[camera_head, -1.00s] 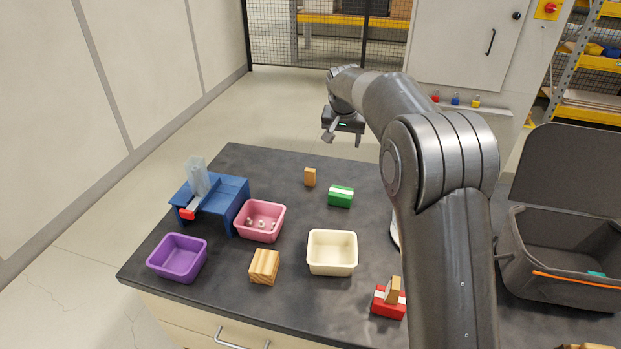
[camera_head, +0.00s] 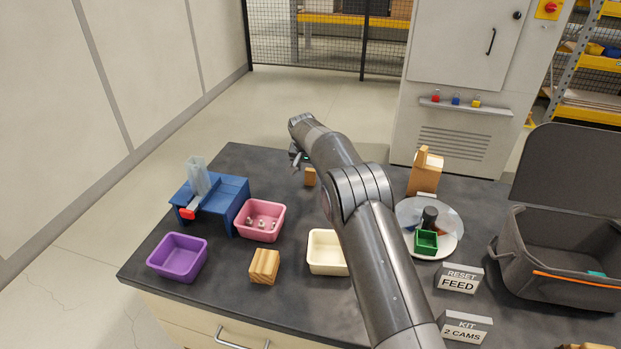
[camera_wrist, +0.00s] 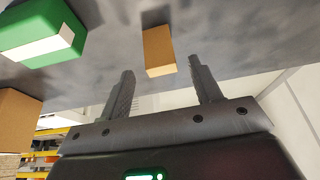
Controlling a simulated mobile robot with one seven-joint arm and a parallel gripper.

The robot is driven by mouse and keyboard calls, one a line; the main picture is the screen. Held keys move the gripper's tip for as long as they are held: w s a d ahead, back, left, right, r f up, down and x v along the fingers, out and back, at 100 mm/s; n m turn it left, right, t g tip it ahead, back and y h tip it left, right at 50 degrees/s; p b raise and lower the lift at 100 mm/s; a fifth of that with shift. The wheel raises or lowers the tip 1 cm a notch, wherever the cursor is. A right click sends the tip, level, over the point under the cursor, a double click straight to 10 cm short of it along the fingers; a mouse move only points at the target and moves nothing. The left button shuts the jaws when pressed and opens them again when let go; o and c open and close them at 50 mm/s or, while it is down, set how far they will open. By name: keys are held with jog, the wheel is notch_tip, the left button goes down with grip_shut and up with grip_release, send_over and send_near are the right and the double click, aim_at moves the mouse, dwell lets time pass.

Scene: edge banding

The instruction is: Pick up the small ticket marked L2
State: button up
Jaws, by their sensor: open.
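I can read no L2 marking in either view, so I cannot tell which thing is the ticket. A small tan block (camera_head: 310,177) stands at the back of the dark table. My gripper (camera_head: 297,161) hangs above and close to it, its far side partly hidden by my arm. In the wrist view a plain tan block (camera_wrist: 158,52) lies ahead of the gap between my two fingers (camera_wrist: 161,72), which are apart and empty. A green block with a white stripe (camera_wrist: 42,38) is at the wrist view's upper left; my arm hides it in the head view.
On the table (camera_head: 215,270) are a blue stand (camera_head: 230,187), a pink bin (camera_head: 247,232), a purple bin (camera_head: 178,270), a wooden block (camera_head: 264,267) and a cream bin (camera_head: 318,268). To the right are a round plate (camera_head: 445,243), two signs (camera_head: 458,280) and an open case (camera_head: 560,250).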

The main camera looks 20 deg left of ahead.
aim_at(310, 170)
jog(key=shift+x, duration=2.65)
jog(key=shift+a, duration=0.1)
jog(key=c, duration=1)
jog(key=shift+c, duration=0.2)
jog(key=shift+r, duration=0.1)
